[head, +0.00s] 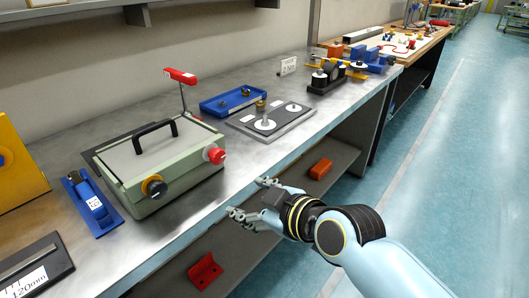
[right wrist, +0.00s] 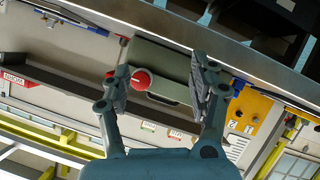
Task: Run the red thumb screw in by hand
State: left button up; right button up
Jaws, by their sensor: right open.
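A round red knob (head: 215,155), which looks like the red thumb screw, sits on the right part of the front of a pale green box (head: 150,165) with a black handle. A yellow-and-black knob (head: 154,187) sits left of it. My right gripper (head: 250,201) is open and empty, in front of the bench edge, to the right of and below the red knob, apart from it. In the right wrist view the red knob (right wrist: 141,80) appears between the spread fingers (right wrist: 160,78), some distance beyond them. My left gripper is not in view.
A red block on a thin post (head: 180,76) rises behind the box. A blue tray (head: 232,102) and a dark plate with discs (head: 270,120) lie to the right. A blue fixture (head: 91,203) stands left. Red parts (head: 205,271) lie on the lower shelf.

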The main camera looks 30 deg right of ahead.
jog(key=t+p, duration=0.1)
jog(key=p, duration=0.1)
send_near(220, 157)
jog(key=s, duration=0.1)
jog(key=x, duration=0.9)
jog(key=shift+w, duration=0.35)
jog(key=shift+w+f, duration=0.15)
jog(key=shift+w, duration=0.25)
jog(key=shift+a, duration=0.1)
